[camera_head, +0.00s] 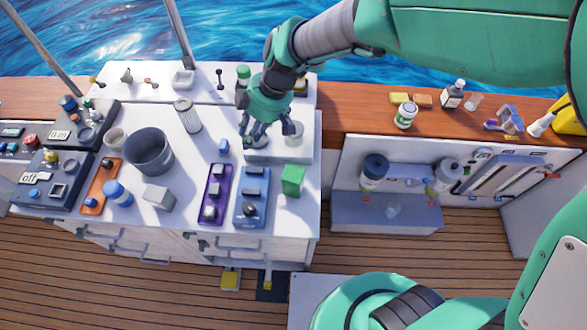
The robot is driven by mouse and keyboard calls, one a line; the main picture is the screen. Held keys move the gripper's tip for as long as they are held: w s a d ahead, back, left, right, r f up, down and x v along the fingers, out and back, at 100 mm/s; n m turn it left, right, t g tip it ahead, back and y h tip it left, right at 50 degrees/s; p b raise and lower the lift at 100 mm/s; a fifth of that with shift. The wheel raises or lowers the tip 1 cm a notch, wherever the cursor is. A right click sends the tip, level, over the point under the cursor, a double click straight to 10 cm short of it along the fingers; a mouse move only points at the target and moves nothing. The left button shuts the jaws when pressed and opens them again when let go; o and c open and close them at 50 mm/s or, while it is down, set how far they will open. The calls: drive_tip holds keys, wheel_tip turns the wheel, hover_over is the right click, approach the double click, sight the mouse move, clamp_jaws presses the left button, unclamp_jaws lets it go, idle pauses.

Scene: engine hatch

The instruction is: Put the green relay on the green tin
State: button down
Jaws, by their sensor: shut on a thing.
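A green block (292,180), which looks like the green relay, stands on the white worktop near its right front corner. My gripper (262,136) is above and behind it, pointing down at a low white block and apart from the green block. It is shut on a small grey round piece (258,142), mostly hidden by the fingers; whether that piece is lifted I cannot tell. A green-topped tin (243,76) stands at the back of the worktop, just left of my wrist. A white tin with green markings (405,115) stands on the wooden ledge at right.
The low white block (277,156) also carries a pale round piece (295,132). Purple (214,196) and blue (251,197) switch panels lie in front. A dark pot (149,152) and a ribbed cylinder (187,115) stand left. The ledge left of the white tin is clear.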

drive_tip(key=s+d+f+p, duration=0.1)
drive_tip(key=s+d+f, duration=0.1)
drive_tip(key=s+d, duration=0.6)
drive_tip(key=s+d+f+p, duration=0.2)
drive_tip(key=s+d, duration=0.7)
drive_tip(key=d, duration=0.3)
drive_tip(key=shift+m, duration=0.4)
drive_tip(key=shift+r+p, duration=0.2)
drive_tip(key=shift+p, duration=0.8)
drive_tip(key=shift+s+f+m+p, duration=0.1)
drive_tip(key=shift+m+p, duration=0.3)
drive_tip(key=shift+p, duration=0.05)
approach(290, 172)
drive_tip(key=shift+s+a+f+p, duration=0.1)
drive_tip(key=shift+a+f+p, duration=0.4)
drive_tip(key=shift+a, duration=0.35)
drive_tip(key=shift+f, duration=1.8)
